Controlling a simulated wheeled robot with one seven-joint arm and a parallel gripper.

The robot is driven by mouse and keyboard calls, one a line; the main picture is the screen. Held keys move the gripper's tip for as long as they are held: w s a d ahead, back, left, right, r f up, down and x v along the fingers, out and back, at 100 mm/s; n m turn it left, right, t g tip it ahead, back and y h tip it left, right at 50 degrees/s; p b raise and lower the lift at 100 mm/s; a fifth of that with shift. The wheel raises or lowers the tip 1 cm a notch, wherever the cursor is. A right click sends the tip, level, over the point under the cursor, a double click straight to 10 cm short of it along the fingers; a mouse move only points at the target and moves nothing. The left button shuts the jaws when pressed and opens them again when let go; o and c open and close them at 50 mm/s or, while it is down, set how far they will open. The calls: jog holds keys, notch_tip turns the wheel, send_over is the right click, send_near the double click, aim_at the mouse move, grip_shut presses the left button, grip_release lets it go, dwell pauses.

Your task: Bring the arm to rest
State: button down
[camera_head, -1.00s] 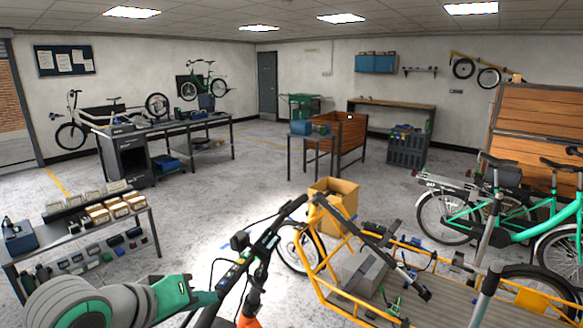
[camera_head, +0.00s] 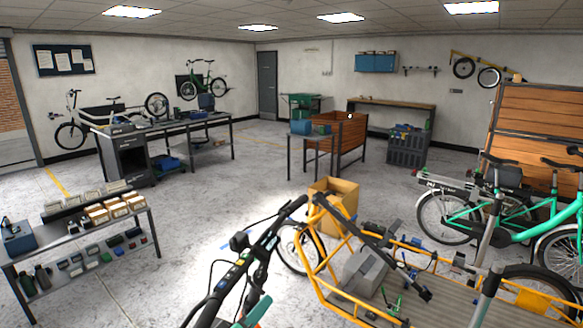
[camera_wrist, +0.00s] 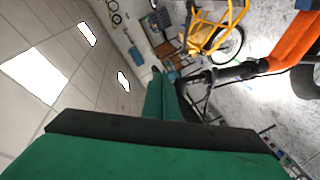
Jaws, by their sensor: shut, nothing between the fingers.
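My gripper (camera_wrist: 160,76) shows in the wrist view as long green fingers, drawn together with nothing visible between them. A dark band crosses their near end. The wrist view is tilted, with the ceiling on the left and the floor on the right. A black handlebar (camera_wrist: 232,72) and an orange bike part (camera_wrist: 293,45) are close to the right of the fingers; whether they touch cannot be told. In the head view, most of my arm is out of sight. A small teal piece shows at the bottom edge behind the handlebar (camera_head: 262,243); I cannot tell whether it is mine.
A yellow cargo bike (camera_head: 322,262) with a grey block (camera_head: 364,270) on its bed fills the front right. A cardboard box (camera_head: 337,200) stands behind it. A shelf table (camera_head: 85,240) is at left, a green bike (camera_head: 470,212) at right. The middle floor is open.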

jog(key=s+d+f+n+t+y, duration=0.1)
jog(key=s+d+f+y, duration=0.2)
jog(key=s+f, duration=0.65)
jog(key=s+d+f+n+y, duration=0.2)
jog(key=s+d+f+y, duration=0.15)
jog(key=s+f, duration=0.6)
jog(key=s+f+m, duration=0.3)
jog(key=s+m, duration=0.6)
jog(key=s, duration=1.2)
jog(key=shift+s+d, duration=0.15)
jog(key=shift+s, duration=0.2)
